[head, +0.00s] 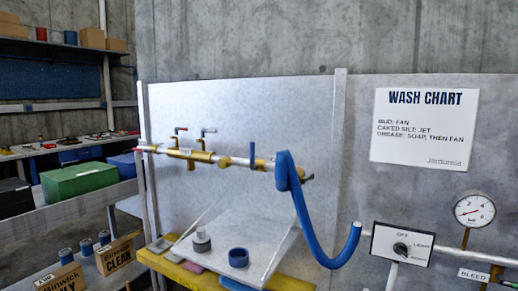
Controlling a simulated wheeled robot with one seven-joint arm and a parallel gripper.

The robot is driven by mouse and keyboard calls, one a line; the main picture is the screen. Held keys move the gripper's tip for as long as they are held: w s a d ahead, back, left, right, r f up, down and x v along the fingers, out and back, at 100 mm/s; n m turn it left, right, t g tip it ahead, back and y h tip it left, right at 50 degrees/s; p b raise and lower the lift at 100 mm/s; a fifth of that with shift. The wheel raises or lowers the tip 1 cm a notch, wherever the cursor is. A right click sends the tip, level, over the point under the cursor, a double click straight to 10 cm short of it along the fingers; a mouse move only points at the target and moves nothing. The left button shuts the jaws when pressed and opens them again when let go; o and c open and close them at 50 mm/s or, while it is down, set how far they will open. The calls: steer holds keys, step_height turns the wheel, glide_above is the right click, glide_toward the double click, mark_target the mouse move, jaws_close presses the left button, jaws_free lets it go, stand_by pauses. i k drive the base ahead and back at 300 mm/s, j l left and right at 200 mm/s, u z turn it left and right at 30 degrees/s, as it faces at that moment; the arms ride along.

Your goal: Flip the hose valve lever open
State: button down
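A pipe assembly (225,160) in brass-yellow and white runs across the pale grey back panel in the head view, with a red tip at its left end. A short blue upright lever (252,153) stands at the pipe, just left of the hose. A small red-handled tap (180,129) and a small blue-handled tap (208,131) stick up further left. No label shows which one is the hose valve lever. A thick blue hose (299,200) hangs from the pipe's right end and curls up at its free end. My gripper is not in view.
A sloped white tray (262,232) below holds a blue ring (238,257) and a grey fitting (201,240). A dial box (402,245) and gauge (474,210) are at right. A green box (80,179) sits on the left shelf. Space before the lever looks clear.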

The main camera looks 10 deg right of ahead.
mark_target(254, 167)
steer(key=i+j+z, duration=0.1)
steer(key=j, duration=0.25)
steer(key=i+j+z, duration=0.1)
steer(key=i+j, duration=0.15)
steer(key=i+j+z, duration=0.1)
steer(key=j, duration=0.35)
steer(key=i+j+z, duration=0.1)
steer(key=j, duration=0.3)
steer(key=i+j+z, duration=0.1)
steer(key=j, duration=0.3)
steer(key=i+j+z, duration=0.1)
steer(key=j, duration=0.3)
steer(key=i, duration=0.1)
